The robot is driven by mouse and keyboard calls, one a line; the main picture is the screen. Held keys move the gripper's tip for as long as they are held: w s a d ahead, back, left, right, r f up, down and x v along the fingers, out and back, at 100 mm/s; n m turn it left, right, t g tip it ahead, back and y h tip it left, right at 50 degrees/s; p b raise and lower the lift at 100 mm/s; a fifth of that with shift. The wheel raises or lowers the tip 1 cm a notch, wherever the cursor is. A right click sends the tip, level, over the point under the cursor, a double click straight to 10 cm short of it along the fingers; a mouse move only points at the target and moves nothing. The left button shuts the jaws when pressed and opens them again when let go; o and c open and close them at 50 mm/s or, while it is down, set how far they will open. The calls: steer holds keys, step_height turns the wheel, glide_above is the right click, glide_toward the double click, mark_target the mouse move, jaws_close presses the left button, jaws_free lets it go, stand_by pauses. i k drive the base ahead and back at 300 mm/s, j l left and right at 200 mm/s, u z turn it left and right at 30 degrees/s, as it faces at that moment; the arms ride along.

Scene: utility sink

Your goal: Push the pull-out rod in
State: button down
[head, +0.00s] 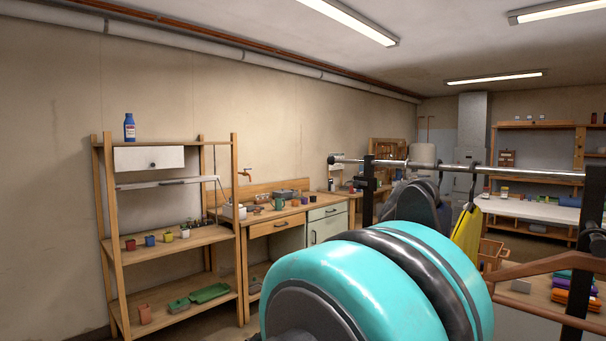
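A wooden shelf unit (237,190) stands against the left wall. A thin pale bar (140,185) with a small dark part near its middle runs across it below a white drawer front (135,158). This bar looks like the pull-out rod, but I cannot tell how far out it is. A large turquoise and black part of my arm fills the lower middle of the view, well to the right of the shelf and close to the camera. My gripper cannot be made out.
Small cups (150,240) and green trays (209,293) sit on the lower shelves. A blue bottle (129,128) stands on top. A wooden workbench (273,226) adjoins on the right. A rack with a long metal bar (520,171) stands at right, with a yellow item (466,232) near it.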

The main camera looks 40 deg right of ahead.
mark_target(331, 160)
steer(key=i+j+z, duration=0.1)
steer(key=i+z, duration=0.35)
steer(key=i+j+z, duration=0.2)
steer(key=z, duration=0.3)
steer(key=i+j+z, duration=0.6)
steer(key=j+z, duration=0.2)
steer(key=z, duration=0.15)
steer(key=i+j+z, duration=0.1)
steer(key=j+z, duration=0.85)
steer(key=j, duration=0.15)
steer(key=k, duration=0.6)
